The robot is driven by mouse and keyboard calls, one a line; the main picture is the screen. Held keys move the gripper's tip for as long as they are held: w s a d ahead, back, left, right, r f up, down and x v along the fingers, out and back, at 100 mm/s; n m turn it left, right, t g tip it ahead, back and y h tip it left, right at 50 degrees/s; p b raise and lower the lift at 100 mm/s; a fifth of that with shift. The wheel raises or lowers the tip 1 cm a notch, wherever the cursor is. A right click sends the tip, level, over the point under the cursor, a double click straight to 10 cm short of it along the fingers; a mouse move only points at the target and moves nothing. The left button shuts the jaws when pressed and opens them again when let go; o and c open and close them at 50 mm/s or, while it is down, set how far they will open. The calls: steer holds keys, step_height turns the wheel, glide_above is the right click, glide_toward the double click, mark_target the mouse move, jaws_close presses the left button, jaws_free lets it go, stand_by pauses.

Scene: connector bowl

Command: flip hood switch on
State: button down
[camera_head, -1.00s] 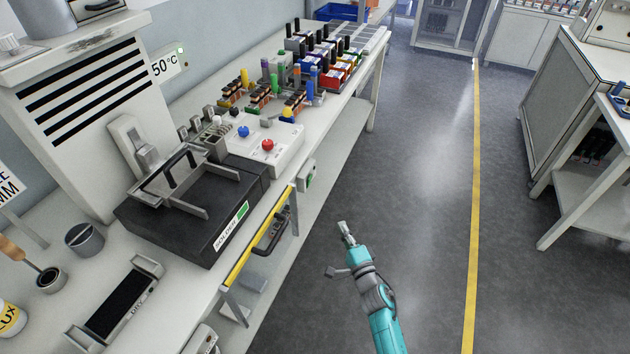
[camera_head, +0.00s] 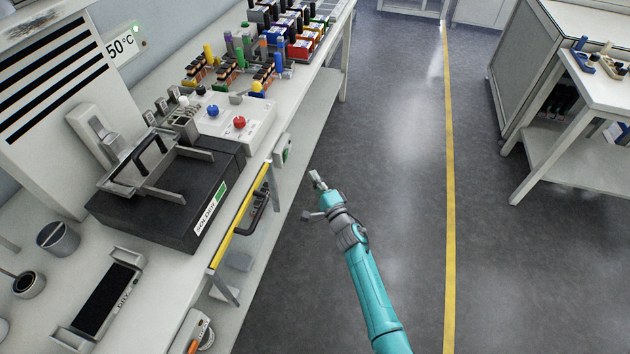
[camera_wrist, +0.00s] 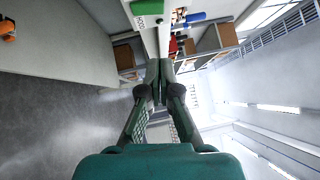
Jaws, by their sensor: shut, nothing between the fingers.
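My gripper (camera_head: 318,180) is shut and empty, held over the aisle to the right of the bench edge. In the wrist view its fingers (camera_wrist: 160,68) are together. A small grey box with a green face (camera_head: 284,151) is fixed to the bench's front edge, up and left of my gripper and apart from it. A green-faced part (camera_wrist: 147,7) at the top of the wrist view looks like this box. A pale housing with a grey lever-like part (camera_head: 99,132) is on the slatted hood (camera_head: 55,80).
The white bench (camera_head: 225,285) holds a black solder unit (camera_head: 205,210), a control box with blue and red knobs (camera_head: 235,122), and connectors and bins behind. A yellow strip and dark handle (camera_head: 262,205) are on its front. The grey aisle floor (camera_head: 385,130) is clear.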

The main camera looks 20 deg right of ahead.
mark_target(286, 156)
steer(key=w+a+r, duration=0.1)
steer(key=w+a, duration=0.3)
steer(key=w, duration=0.4)
steer(key=shift+w+r, duration=0.25)
steer(key=shift+r, duration=0.05)
steer(key=shift+a, duration=0.1)
steer(key=shift+w+a+r, duration=0.15)
steer(key=shift+a, duration=0.05)
